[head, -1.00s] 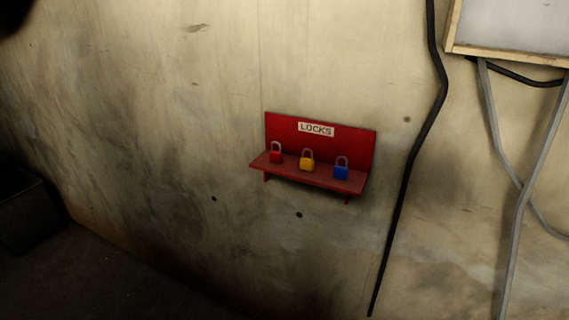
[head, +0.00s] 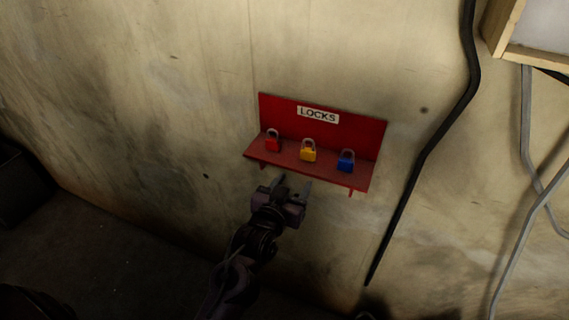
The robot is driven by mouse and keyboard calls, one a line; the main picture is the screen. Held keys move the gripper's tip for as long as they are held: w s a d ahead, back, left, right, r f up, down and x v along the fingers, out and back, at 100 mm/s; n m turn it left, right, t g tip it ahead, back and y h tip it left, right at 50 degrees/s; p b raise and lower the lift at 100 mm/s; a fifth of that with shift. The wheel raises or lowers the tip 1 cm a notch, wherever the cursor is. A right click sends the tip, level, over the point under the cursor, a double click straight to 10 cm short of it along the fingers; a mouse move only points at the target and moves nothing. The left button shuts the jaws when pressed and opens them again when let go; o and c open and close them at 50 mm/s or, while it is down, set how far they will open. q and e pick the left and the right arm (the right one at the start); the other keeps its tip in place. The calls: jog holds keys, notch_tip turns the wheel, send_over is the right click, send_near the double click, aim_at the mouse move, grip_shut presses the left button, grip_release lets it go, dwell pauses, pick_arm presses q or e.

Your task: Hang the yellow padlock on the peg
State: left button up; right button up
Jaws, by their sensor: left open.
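The yellow padlock (head: 308,155) stands upright on a red wall shelf (head: 357,180) labelled LOCKS, between a red padlock (head: 273,145) on its left and a blue padlock (head: 346,166) on its right. My left gripper (head: 291,186) is open and empty, with its fingertips just below the shelf's front edge in the picture, a little left of and below the yellow padlock. It appears apart from the padlocks. No peg can be made out in this view. My right gripper cannot be made out.
A black cable (head: 428,150) runs down the wall right of the shelf. A wood-framed panel (head: 517,52) is at the upper right, with grey cables (head: 528,220) below it. The wall left of the shelf is bare. A dark box (head: 18,185) stands at the far left.

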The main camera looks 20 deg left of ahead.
aim_at(307, 156)
pick_arm(q)
jog(key=w+b, duration=0.1)
jog(key=w, duration=0.4)
jog(key=w+r+b, duration=0.1)
jog(key=w, duration=0.1)
jog(key=shift+w+b, duration=0.2)
jog(key=shift+b, duration=0.15)
jog(key=shift+w+f, duration=0.15)
jog(key=shift+w, duration=1.1)
